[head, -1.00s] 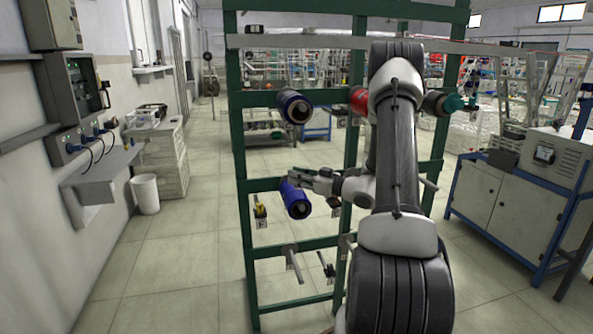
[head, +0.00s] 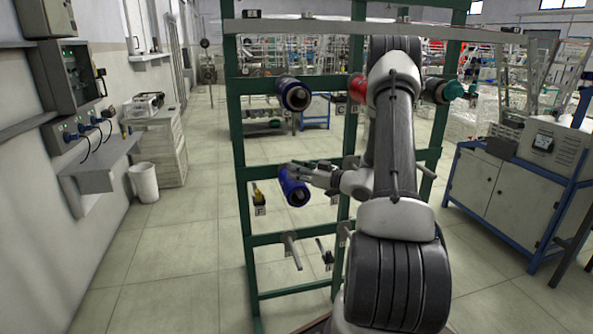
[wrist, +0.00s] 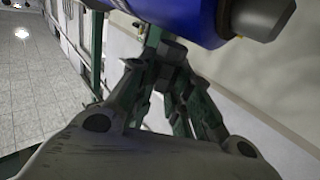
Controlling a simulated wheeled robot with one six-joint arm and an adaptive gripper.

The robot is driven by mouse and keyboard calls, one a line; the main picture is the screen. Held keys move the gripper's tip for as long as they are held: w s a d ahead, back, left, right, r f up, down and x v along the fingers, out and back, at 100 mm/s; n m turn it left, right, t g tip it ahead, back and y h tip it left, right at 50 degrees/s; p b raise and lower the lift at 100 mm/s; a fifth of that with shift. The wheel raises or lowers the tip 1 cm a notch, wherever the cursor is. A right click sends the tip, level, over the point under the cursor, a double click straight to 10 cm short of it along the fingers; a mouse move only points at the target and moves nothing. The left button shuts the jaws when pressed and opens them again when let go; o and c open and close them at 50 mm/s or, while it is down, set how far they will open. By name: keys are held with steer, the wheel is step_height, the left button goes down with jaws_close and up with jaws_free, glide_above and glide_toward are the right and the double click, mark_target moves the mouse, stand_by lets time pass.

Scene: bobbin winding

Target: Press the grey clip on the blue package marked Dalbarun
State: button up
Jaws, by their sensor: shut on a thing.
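A blue package (head: 293,188) sits on a peg on the left side of the green rack, at mid height. My gripper (head: 299,172) is at its upper right side. A second blue package (head: 292,94) is on a peg above. No Dalbarun mark is readable.
Bare pegs (head: 290,248) stick out lower on the green rack (head: 240,140). A blue-framed machine (head: 520,190) stands right.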

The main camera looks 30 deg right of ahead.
steer(key=shift+f, duration=0.4)
stand_by(0.4)
steer(key=shift+r, duration=3)
